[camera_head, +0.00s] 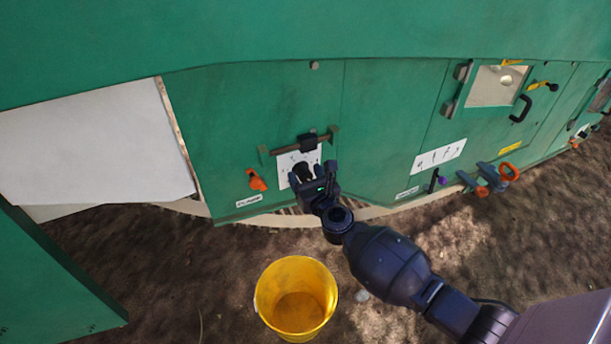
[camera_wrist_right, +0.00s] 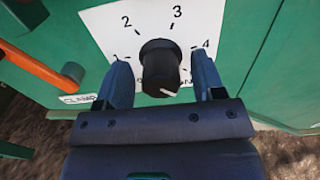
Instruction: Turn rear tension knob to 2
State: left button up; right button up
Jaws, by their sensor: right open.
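The black tension knob (camera_wrist_right: 160,66) sits on a white dial plate (camera_wrist_right: 105,20) with the numbers 1, 2, 3 and 4. Its white mark is at the lower right of its face, away from 2, which is at the upper left. My right gripper (camera_wrist_right: 160,60) is open, with one finger on each side of the knob. Gaps show between the fingers and the knob. In the head view the right gripper (camera_head: 313,174) partly covers the knob (camera_head: 301,170) and the plate (camera_head: 285,163). The lower plate is hidden by the gripper. My left gripper is not in view.
An orange clamp handle (camera_head: 256,180) is left of the plate, and a brown bar (camera_head: 289,147) crosses above it. A yellow bucket (camera_head: 297,298) stands on the ground below. More handles and a purple knob (camera_head: 441,180) are to the right along the green wall.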

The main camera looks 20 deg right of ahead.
jog(key=c, duration=0.9)
jog(key=shift+c, duration=0.2)
